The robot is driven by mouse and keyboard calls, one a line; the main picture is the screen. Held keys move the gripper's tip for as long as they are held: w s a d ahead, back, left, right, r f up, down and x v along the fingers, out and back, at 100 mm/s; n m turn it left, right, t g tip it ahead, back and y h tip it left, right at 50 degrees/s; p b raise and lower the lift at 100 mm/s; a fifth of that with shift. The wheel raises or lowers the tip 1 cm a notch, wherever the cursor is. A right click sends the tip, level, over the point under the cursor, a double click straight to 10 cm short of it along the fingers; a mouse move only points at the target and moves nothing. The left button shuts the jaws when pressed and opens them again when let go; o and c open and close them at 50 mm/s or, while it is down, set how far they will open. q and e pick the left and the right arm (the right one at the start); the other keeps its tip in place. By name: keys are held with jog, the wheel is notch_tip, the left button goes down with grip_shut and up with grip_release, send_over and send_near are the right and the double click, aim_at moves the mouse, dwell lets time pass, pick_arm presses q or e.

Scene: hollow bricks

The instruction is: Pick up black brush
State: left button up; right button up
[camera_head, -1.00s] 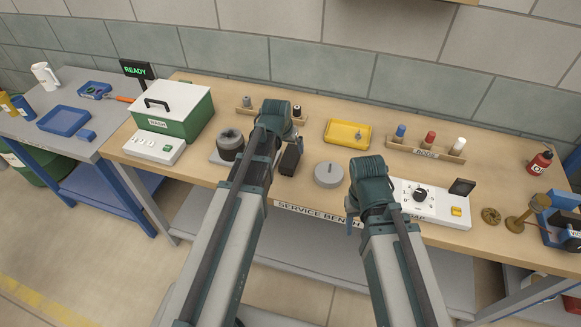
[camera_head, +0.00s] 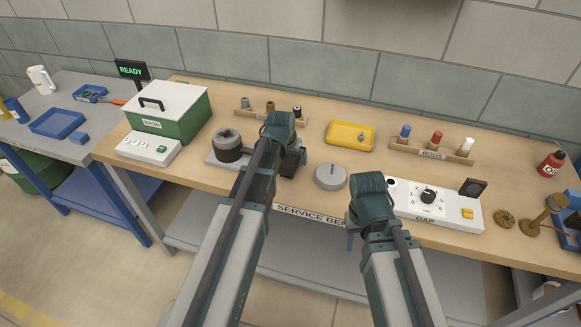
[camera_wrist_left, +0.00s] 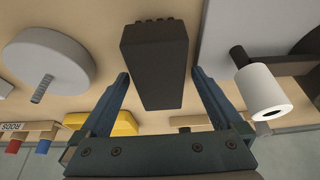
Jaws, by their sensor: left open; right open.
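The black brush, a dark block (camera_head: 292,162) with short knobs along one end, is on the service bench, partly hidden by my left wrist. In the left wrist view the black block (camera_wrist_left: 155,65) lies between the two blue fingers of my left gripper (camera_wrist_left: 160,78), with a gap on each side. My left gripper (camera_head: 287,146) is open and holds nothing; its fingers are mostly hidden in the head view. My right gripper (camera_head: 351,240) is at the bench's front edge, away from the block; its fingers are largely hidden behind the wrist.
A round grey disc with a stem (camera_head: 330,177) stands right of the block. A dark cylinder on a grey plate (camera_head: 228,142) stands left. Behind are a yellow tray (camera_head: 345,138) and a rods rack (camera_head: 430,152). A white gap gauge box (camera_head: 440,208) lies right.

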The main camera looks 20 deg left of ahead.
aim_at(290, 156)
pick_arm(q)
jog(key=shift+f, duration=0.2)
dwell(0.6)
jog(key=c, duration=1.5)
jog(key=shift+r, duration=0.1)
notch_tip(290, 156, up, 10)
jog(key=p, duration=1)
jog(key=shift+r, duration=0.2)
